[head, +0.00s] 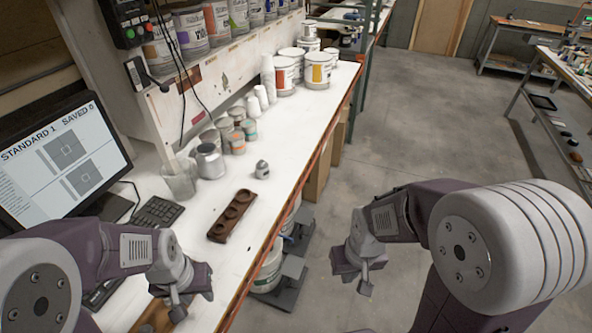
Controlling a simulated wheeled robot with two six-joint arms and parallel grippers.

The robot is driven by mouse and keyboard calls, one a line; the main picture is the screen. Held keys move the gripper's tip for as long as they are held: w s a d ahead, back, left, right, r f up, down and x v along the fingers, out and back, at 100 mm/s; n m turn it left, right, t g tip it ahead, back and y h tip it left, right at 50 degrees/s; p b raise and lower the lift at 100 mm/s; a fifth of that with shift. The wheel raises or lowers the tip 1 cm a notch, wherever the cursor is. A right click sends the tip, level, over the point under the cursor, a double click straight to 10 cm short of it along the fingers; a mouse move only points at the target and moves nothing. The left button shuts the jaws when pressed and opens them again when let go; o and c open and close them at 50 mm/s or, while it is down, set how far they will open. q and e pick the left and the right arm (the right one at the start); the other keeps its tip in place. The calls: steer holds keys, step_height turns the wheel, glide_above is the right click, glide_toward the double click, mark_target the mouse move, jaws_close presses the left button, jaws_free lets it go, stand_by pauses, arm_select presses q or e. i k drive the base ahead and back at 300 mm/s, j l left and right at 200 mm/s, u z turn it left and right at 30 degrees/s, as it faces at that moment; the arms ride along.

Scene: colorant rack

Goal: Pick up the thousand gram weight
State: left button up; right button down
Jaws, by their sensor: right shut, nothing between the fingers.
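A small metal weight with a knob on top (262,169) stands upright on the white bench, beyond the wooden weight block; its marking is too small to read, so I cannot confirm it is the thousand gram one. The dark brown wooden block (231,216) has round recesses that look empty. My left gripper (189,300) is over the near part of the bench, well short of the weight and block; its finger gap is not clear. My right gripper (358,279) is shut and empty, out over the floor to the right of the bench edge.
A grey metal pot (209,161), a clear beaker (179,179) and small cans (237,143) stand left of the weight. A monitor (62,157) and keyboard (157,213) are at left. Buckets (267,270) sit below the bench. Bench around the weight is clear.

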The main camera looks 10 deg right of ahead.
mark_target(261, 166)
steer(key=i+l+u, duration=0.45)
steer(key=l+u, duration=0.2)
steer(key=i+l+u, duration=0.15)
steer(key=l+u, duration=0.2)
steer(key=i+l+u, duration=0.1)
steer(key=l+u, duration=0.25)
steer(key=l, duration=0.15)
